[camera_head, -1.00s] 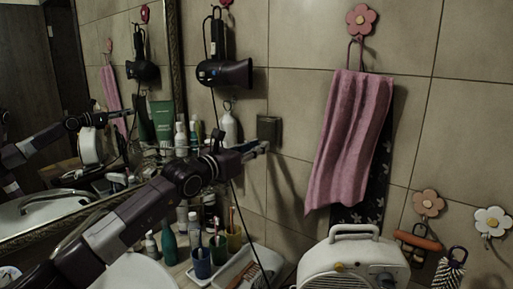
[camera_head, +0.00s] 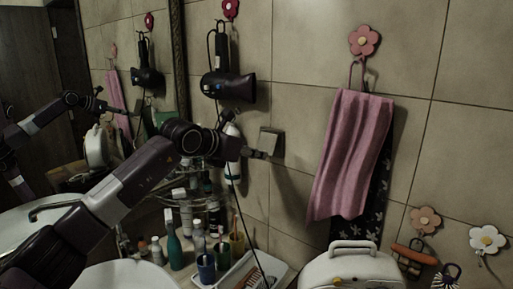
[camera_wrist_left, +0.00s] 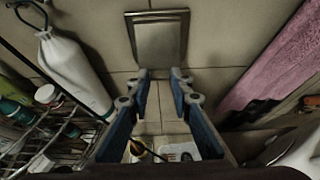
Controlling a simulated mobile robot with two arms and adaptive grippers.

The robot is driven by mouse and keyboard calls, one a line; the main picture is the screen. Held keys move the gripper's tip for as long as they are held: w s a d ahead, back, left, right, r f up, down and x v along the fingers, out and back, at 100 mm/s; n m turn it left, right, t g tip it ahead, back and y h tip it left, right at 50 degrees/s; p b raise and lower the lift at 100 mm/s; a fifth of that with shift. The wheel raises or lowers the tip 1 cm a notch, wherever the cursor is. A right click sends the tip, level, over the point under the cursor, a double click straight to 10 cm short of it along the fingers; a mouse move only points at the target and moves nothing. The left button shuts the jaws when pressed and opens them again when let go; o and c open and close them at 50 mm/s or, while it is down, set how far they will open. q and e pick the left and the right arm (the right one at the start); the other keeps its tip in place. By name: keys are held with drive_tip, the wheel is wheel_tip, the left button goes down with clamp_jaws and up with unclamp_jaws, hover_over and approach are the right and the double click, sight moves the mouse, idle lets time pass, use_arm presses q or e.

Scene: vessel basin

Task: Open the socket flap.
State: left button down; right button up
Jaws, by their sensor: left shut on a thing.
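The socket flap (camera_head: 270,141) is a small square grey cover on the tiled wall, left of the pink towel. In the left wrist view the flap (camera_wrist_left: 160,43) shows as a metallic panel with a dark strip along its top. It appears tilted out from the wall, though how far is unclear. My left gripper (camera_head: 264,155) is at the flap's lower edge. In the left wrist view its two fingers (camera_wrist_left: 160,76) stand some way apart, tips at the bottom of the panel, shut on the flap. The exact contact is hard to see. My right gripper is not in view.
A black hair dryer (camera_head: 229,88) hangs left of the socket, with a white bottle (camera_wrist_left: 75,68) below it. A pink towel (camera_head: 350,155) hangs right. Cups, bottles and a white heater (camera_head: 352,268) stand below. A mirror is at the left.

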use_arm(q)
drive_tip(key=g+p, duration=0.1)
drive_tip(key=r+y+p, duration=0.1)
drive_tip(key=shift+s+a+r+g+p, duration=0.15)
drive_tip(key=shift+s+r+g+p, duration=0.1)
drive_tip(key=shift+g+p, duration=0.15)
drive_tip(key=shift+f, duration=0.1)
drive_tip(key=c, duration=1.7)
unclamp_jaws()
drive_tip(key=v, duration=1.2)
